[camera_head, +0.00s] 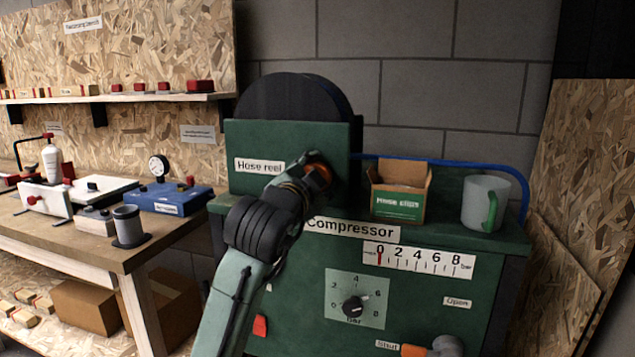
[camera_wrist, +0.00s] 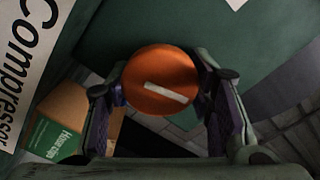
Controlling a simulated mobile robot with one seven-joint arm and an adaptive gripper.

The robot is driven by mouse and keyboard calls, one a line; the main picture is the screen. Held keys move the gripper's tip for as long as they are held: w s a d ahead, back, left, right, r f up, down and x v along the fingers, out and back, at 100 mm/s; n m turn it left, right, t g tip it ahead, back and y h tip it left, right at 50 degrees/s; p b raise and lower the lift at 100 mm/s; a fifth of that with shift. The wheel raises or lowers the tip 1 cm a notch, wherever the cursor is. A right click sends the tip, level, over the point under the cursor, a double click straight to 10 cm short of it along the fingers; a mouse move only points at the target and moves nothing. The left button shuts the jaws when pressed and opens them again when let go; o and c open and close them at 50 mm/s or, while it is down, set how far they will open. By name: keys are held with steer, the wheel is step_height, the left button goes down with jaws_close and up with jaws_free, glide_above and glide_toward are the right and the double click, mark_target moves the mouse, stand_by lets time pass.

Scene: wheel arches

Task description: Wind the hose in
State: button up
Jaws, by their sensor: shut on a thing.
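The hose reel's green housing (camera_head: 250,142), labelled "Hose reel", stands on the compressor (camera_head: 300,270) with a dark round drum (camera_head: 290,97) behind it. An orange round knob (camera_head: 319,176) sits on the right part of the housing's front. In the wrist view the orange knob (camera_wrist: 162,85) with a white bar mark lies between both fingers. My gripper (camera_wrist: 168,90) is shut on this knob. The blue hose (camera_head: 450,164) runs from the reel's right side along the back of the compressor top and bends down at the right end.
An open "Hose clips" carton (camera_head: 398,200) and a grey mug (camera_head: 485,203) with a green handle stand on the compressor top, right of the reel. The compressor front has a dial (camera_head: 355,304) and an orange-ended valve (camera_head: 414,350). A cluttered workbench (camera_head: 150,250) is at left.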

steer(key=shift+m+b, duration=0.5)
steer(key=shift+m, duration=1)
steer(key=o, duration=1.2)
steer(key=v, duration=1.2)
